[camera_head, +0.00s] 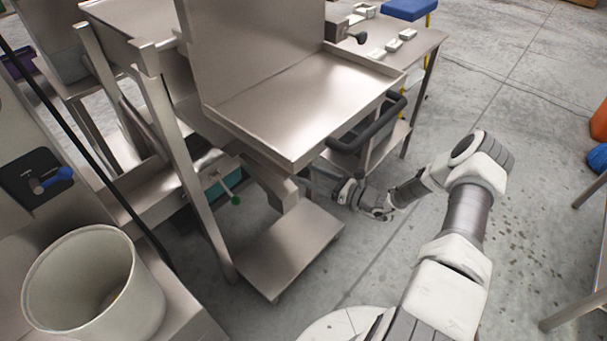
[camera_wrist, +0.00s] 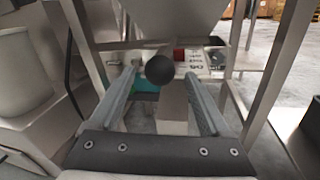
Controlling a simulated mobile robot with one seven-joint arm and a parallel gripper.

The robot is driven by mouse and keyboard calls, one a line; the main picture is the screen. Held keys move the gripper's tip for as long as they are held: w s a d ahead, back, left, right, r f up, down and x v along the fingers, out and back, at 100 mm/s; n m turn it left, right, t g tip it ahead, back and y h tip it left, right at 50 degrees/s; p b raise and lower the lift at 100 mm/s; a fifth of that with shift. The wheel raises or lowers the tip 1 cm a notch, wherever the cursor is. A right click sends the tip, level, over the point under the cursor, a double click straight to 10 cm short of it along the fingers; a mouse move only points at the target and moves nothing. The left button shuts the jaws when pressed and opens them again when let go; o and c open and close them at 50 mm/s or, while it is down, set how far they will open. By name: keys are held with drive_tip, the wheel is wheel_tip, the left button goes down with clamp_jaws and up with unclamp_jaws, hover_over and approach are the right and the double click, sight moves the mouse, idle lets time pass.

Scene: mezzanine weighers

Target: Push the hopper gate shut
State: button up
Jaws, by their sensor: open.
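The hopper (camera_wrist: 180,18) shows as a pale grey sloping body at the top of the wrist view. A round black knob (camera_wrist: 160,69) sits below it, in line with the gap between my fingers; its depth relative to the fingertips is hard to judge. I cannot make out the gate plate itself or how far open it is. My gripper (camera_wrist: 160,77) is open, with one finger on each side of the knob in the picture and nothing clearly held. In the head view my arm reaches under the steel tray (camera_head: 300,100), which hides the fingertips.
Steel legs (camera_head: 180,160) and a low plate (camera_head: 285,250) flank the reach. A green-tipped lever (camera_head: 235,199) hangs left of it. A white bucket (camera_head: 95,285) stands front left.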

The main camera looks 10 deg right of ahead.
sight(304, 173)
drive_tip(key=shift+x, duration=1.75)
drive_tip(key=shift+s, duration=0.1)
clamp_jaws()
